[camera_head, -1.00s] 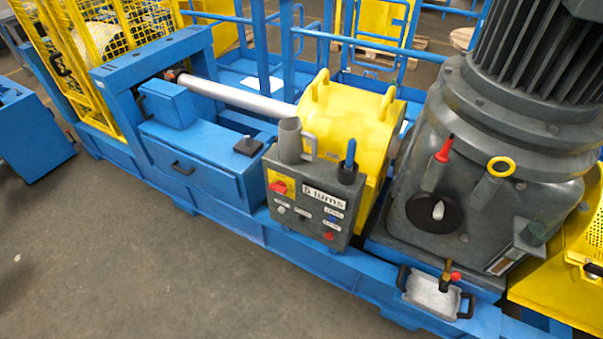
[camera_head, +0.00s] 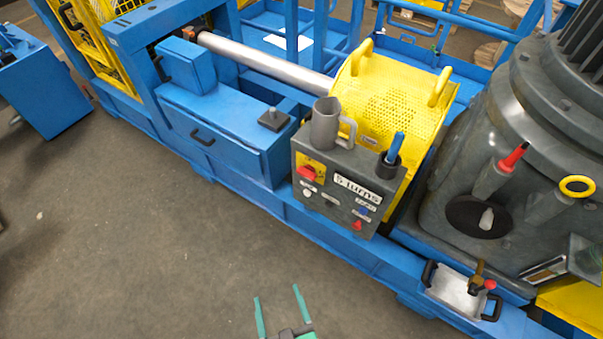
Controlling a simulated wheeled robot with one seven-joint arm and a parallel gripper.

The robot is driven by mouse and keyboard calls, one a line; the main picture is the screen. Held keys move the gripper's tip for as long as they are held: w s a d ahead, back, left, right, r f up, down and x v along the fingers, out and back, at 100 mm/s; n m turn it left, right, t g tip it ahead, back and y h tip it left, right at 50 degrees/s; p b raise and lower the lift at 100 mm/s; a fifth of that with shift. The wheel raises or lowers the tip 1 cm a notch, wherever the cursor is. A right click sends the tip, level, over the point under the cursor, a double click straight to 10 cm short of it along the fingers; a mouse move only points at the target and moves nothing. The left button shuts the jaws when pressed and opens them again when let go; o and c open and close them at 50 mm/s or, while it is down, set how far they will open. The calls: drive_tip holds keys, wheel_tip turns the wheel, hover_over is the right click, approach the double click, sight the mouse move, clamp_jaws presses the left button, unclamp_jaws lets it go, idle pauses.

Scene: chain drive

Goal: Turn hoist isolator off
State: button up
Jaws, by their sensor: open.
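A grey control box (camera_head: 328,203) stands on the front of the blue frame. A red rotary switch (camera_head: 306,173) on a yellow plate sits at the upper left of its front face; it looks like the isolator. Its label and exact handle angle are too small to read. Below and beside it are a white button, a blue button and a red knob (camera_head: 357,224). My gripper (camera_head: 278,294) shows at the bottom edge, with two green fingers spread apart and nothing between them. It is over the floor, apart from the box and lower in the picture.
A grey mug (camera_head: 326,124) and a holder (camera_head: 388,165) with a blue-handled tool stand on the box. A metal tray (camera_head: 455,292) with a brass valve (camera_head: 477,278) is at the lower right. The grey motor housing (camera_head: 500,150) rises at right. The floor in front is clear.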

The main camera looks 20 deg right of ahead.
drive_tip(key=w+d+f+m+g+h, duration=0.15)
drive_tip(key=w+d+f, duration=0.25)
drive_tip(key=w, duration=0.5)
drive_tip(key=m+g+h, duration=0.4)
drive_tip(key=m+h, duration=0.5)
approach(305, 173)
drive_tip(key=x, duration=0.6)
drive_tip(key=shift+d+f, duration=0.15)
drive_tip(key=shift+d, duration=0.15)
drive_tip(key=shift+x, duration=0.85)
drive_tip(key=shift+w, duration=0.1)
drive_tip(key=c, duration=1)
